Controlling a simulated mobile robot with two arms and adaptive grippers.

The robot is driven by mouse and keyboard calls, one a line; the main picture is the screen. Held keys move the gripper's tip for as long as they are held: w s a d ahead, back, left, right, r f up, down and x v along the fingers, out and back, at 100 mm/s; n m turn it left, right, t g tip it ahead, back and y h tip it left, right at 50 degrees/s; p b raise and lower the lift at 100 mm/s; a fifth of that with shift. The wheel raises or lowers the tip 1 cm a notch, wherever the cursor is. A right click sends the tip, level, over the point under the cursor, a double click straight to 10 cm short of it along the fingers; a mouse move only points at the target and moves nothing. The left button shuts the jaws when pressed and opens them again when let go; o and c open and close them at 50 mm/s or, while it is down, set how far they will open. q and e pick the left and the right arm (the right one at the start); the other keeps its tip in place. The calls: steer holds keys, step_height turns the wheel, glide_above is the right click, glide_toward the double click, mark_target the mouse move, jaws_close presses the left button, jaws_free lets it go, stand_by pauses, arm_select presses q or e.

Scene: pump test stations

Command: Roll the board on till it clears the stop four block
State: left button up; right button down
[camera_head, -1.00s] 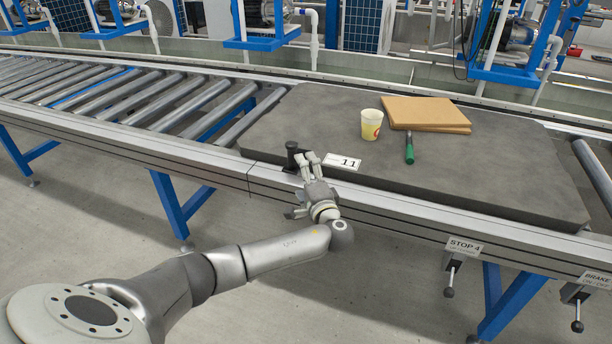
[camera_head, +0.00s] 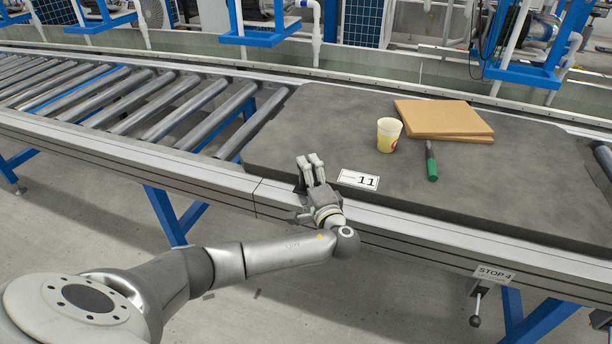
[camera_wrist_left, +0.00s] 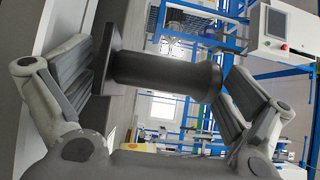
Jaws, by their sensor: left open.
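The board (camera_head: 470,195) is a wide dark grey slab on the roller conveyor, with a white label reading 11 (camera_head: 358,179) at its near edge. A short black post (camera_wrist_left: 165,72) fills the middle of the left wrist view. My left gripper (camera_head: 310,161) is at the board's near left part. Its fingers are open on either side of the post, and I see no firm closing on it. In the head view the gripper mostly hides the post. The STOP 4 plate (camera_head: 495,273) and its lever (camera_head: 475,320) are on the front rail at the right. The stop block is not visible.
Bare rollers (camera_head: 190,115) extend to the left. More roller shows past the board's right end. Blue legs (camera_head: 166,212) stand below the rail.

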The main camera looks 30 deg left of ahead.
arm_select(q)
steer(key=c, duration=1.9)
steer(key=shift+c, duration=0.5)
